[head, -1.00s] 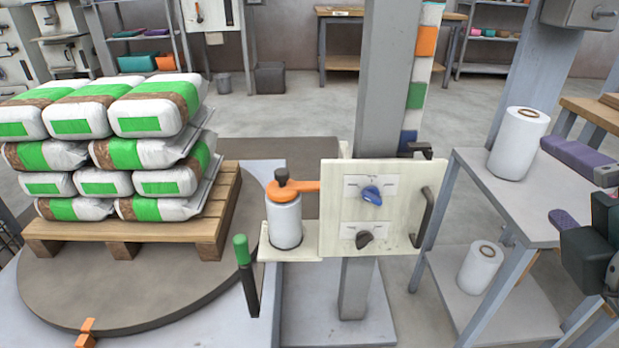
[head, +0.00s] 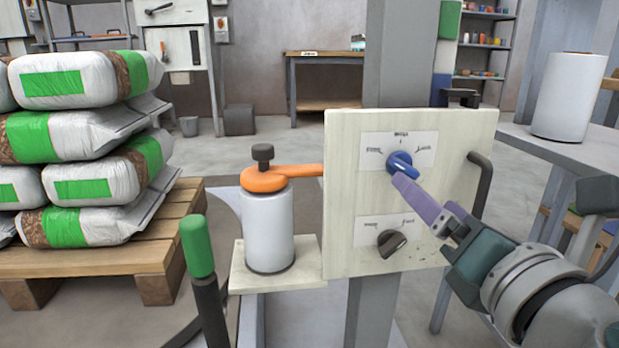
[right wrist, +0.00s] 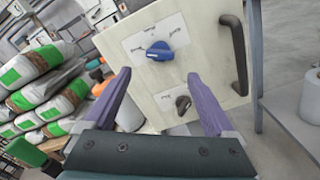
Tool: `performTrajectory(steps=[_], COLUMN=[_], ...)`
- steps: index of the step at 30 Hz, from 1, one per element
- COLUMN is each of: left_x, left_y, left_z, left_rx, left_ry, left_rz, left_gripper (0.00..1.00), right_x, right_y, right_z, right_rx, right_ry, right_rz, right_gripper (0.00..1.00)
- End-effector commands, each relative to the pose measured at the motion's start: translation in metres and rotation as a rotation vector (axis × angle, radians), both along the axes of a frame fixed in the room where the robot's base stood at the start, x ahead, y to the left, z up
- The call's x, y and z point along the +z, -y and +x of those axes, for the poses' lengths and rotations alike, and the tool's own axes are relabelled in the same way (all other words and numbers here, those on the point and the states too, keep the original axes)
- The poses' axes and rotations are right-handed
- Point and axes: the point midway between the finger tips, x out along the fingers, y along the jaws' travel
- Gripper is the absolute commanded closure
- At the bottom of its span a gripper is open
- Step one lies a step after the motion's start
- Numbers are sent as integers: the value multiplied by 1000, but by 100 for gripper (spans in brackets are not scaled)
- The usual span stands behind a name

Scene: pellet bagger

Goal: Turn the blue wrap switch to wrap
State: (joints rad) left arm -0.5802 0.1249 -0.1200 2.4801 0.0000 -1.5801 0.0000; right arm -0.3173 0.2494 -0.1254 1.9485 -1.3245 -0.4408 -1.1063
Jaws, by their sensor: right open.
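The blue wrap switch (head: 400,162) is a knob on the upper white label of a pale control panel (head: 345,200). In the right wrist view the blue knob (right wrist: 159,51) lies ahead of the fingertips, between their lines. The label text is too blurred to read surely, and I cannot tell which mark the knob points to. My right gripper (head: 412,190), with purple fingers, reaches in from the right, its tips close in front of the knob. In the wrist view this gripper (right wrist: 157,75) is open and empty. I cannot tell whether it touches the knob. My left gripper is out of view.
A dark knob (head: 391,243) sits below on the panel, and a dark handle (head: 481,186) at its right edge. A film roll (head: 268,230) with an orange arm (head: 290,174) stands left, near a green-topped lever (head: 197,247). Stacked bags (head: 90,190) lie on a pallet (head: 150,245).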

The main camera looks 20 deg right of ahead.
Motion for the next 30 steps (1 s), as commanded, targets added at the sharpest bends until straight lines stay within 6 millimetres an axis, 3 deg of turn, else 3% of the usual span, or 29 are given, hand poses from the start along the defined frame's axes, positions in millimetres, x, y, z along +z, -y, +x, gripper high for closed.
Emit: performTrajectory(steps=[3,10,23,30], left_x=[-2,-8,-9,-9], left_y=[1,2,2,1], left_z=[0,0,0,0], left_rx=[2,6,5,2], left_ry=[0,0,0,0], left_rz=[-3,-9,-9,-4], left_gripper=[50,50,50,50], right_x=[1,-1,0,0], right_y=[6,13,17,16], right_z=[24,58,69,69], right_rx=[0,1,0,-1], right_ry=[4,3,0,0], right_rz=[-1,0,2,2], right_gripper=[10,10,10,36])
